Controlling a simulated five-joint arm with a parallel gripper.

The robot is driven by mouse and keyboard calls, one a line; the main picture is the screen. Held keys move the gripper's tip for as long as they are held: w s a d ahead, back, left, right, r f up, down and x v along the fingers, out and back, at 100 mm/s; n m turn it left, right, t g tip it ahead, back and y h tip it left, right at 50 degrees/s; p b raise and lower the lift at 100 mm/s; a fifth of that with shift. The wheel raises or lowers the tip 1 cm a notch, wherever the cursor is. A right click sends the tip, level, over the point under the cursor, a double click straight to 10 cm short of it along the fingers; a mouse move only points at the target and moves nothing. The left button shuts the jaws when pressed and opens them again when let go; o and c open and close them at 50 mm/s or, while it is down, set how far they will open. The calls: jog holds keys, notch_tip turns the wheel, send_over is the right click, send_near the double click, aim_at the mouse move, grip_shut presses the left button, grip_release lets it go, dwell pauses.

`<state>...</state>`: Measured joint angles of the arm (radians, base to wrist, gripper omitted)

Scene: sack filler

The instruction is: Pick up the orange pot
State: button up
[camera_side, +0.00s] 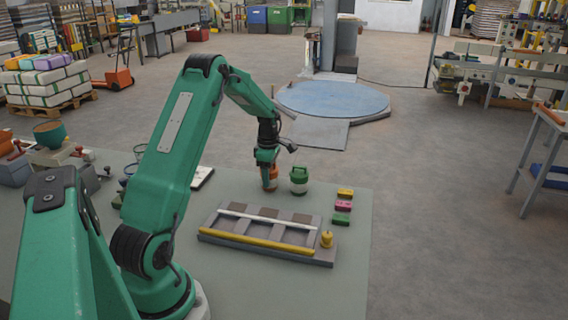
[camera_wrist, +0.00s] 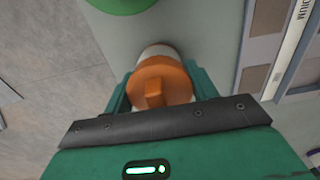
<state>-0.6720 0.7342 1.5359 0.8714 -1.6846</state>
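The orange pot (camera_side: 271,178) has an orange lid with a raised knob and a pale body. It stands upright on the grey-green table, or very close to it. My gripper (camera_side: 268,165) is directly above and around it. In the wrist view the orange pot (camera_wrist: 162,82) sits between the two fingers of my gripper (camera_wrist: 158,85), one on each side. The fingers lie close along the lid; whether they press on it I cannot tell. The lower part of the pot is mostly hidden in the wrist view.
A green-lidded pot (camera_side: 299,181) stands just right of the orange one. A grey rack (camera_side: 219,238) with a yellow bar and a yellow knob lies in front. Yellow, pink and green small blocks (camera_side: 342,206) sit at the right. The table's far edge is just behind the pots.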

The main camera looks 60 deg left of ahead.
jog(key=c, duration=0.4)
jog(key=shift+c, duration=0.2)
jog(key=shift+r, duration=0.15)
jog(key=shift+r, duration=0.6)
jog(key=r, duration=0.3)
jog(key=shift+w+d+r, duration=0.1)
jog(key=shift+d, duration=0.3)
jog(key=w+d+r, duration=0.1)
jog(key=d+r, duration=0.5)
jog(key=d, duration=0.4)
jog(key=shift+w+d+r, duration=0.2)
jog(key=shift+d, duration=0.2)
jog(key=s+d, duration=0.3)
jog(key=d, duration=0.4)
jog(key=s+d, duration=0.4)
jog(key=d, duration=0.3)
jog(key=shift+s+f, duration=0.15)
jog(key=shift+s, duration=0.15)
